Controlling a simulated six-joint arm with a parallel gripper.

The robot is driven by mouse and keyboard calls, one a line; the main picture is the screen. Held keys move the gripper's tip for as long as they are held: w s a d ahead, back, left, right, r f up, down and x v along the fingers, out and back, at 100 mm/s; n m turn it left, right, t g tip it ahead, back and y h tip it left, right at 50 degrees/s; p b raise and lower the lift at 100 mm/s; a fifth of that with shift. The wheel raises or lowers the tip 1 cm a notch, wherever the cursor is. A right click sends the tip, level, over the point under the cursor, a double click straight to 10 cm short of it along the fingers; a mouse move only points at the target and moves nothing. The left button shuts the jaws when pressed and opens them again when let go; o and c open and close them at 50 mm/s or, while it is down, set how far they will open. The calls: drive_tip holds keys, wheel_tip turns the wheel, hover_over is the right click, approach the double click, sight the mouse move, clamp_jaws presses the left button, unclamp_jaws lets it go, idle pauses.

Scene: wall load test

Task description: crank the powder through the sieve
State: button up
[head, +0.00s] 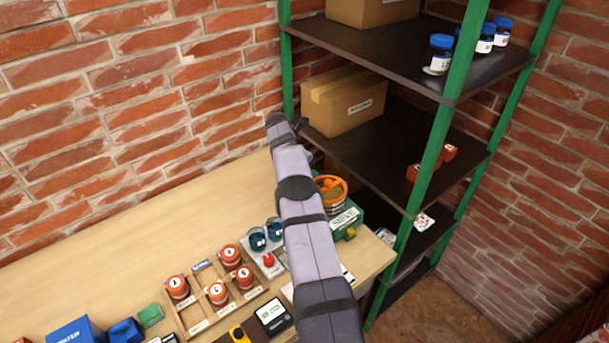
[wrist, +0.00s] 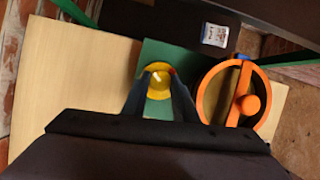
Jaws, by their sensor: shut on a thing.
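My gripper (wrist: 158,78) is left of the ring, over a green surface, shut on a yellow round piece (wrist: 158,70). The ring stands apart from the fingers. I cannot make out any powder.
A wooden rack (head: 203,323) with several red-lidded jars stands left of my arm, beside two dark blue jars (head: 257,240). A dark shelf unit with green posts (head: 434,150) rises close behind the sieve. The bench's back left is clear.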

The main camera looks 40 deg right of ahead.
idle(0.3)
drive_tip(key=o, duration=0.7)
drive_tip(key=shift+o, duration=0.2)
drive_tip(key=shift+a+r, duration=0.1)
drive_tip(key=b+v, duration=0.2)
drive_tip(key=v, duration=0.5)
